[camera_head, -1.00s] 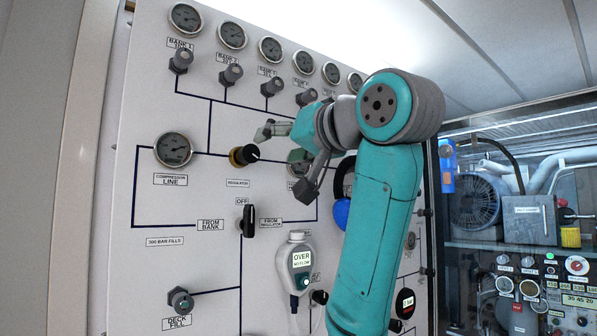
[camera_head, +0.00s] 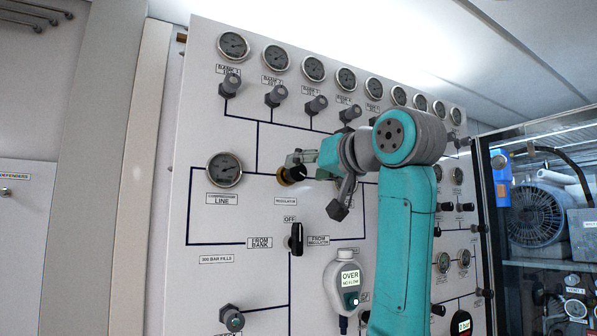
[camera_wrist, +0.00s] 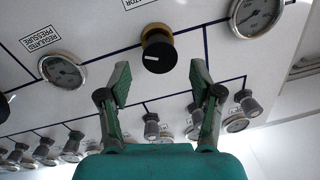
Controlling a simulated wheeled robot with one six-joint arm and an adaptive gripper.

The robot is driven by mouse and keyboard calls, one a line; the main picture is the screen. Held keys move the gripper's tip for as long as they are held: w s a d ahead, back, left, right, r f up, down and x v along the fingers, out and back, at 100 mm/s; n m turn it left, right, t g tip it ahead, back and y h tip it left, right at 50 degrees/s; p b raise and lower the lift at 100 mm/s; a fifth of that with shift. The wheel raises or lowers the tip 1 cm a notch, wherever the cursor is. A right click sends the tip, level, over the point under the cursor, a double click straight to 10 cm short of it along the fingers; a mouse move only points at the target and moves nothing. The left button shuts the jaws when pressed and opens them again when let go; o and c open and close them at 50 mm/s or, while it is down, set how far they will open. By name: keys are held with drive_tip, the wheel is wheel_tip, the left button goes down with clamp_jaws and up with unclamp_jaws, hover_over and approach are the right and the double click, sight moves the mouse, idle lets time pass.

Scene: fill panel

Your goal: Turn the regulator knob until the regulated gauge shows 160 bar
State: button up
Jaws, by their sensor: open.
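The regulator knob (camera_head: 297,173), black with a brass collar, sticks out of the white panel. In the wrist view the knob (camera_wrist: 158,50) shows a white mark on its face. My gripper (camera_head: 296,160) is at the knob in the head view, partly overlapping it. In the wrist view my gripper (camera_wrist: 162,76) is open and empty, its two fingers spread to either side of the knob's line, with the knob just beyond the tips. The regulated pressure gauge (camera_wrist: 62,72) is left of the knob in the wrist view; its reading is too small to tell. My arm hides it in the head view.
The compressor line gauge (camera_head: 224,170) is left of the knob. A row of bank valves (camera_head: 276,96) and gauges runs above. A glass-fronted cabinet (camera_head: 545,215) stands at the right.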

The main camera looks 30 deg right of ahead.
sight(299, 170)
drive_tip(key=shift+w+a, duration=0.15)
drive_tip(key=shift+w, duration=1.9)
drive_tip(key=c, duration=1.2)
